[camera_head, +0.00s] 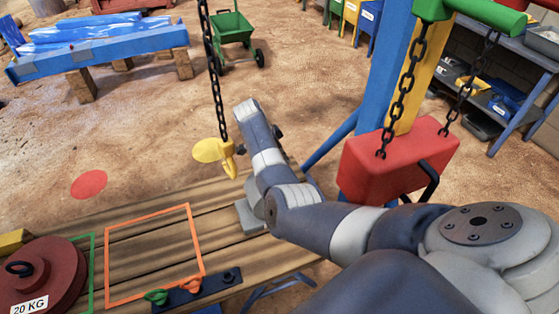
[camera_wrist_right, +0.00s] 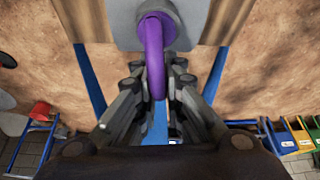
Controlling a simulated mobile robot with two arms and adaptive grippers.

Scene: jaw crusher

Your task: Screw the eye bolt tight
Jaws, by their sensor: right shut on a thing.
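The eye bolt is the purple ring (camera_wrist_right: 154,55) in the right wrist view, set against a light grey block (camera_wrist_right: 125,22). My right gripper (camera_wrist_right: 157,80) is shut on the ring, with one finger on each side of it. How deep the bolt sits in the block cannot be told. In the head view the grey block (camera_head: 249,217) stands at the wooden table's edge, partly behind my right arm. The eye bolt and right fingertips are hidden there by my arm. My left gripper is not in view.
A yellow hook (camera_head: 229,160) hangs on a chain left of my right arm. A red weight (camera_head: 397,160) hangs on chains near the arm. A dark red 20 KG weight (camera_head: 38,280) and an orange frame (camera_head: 107,265) are on the wooden table (camera_head: 225,225).

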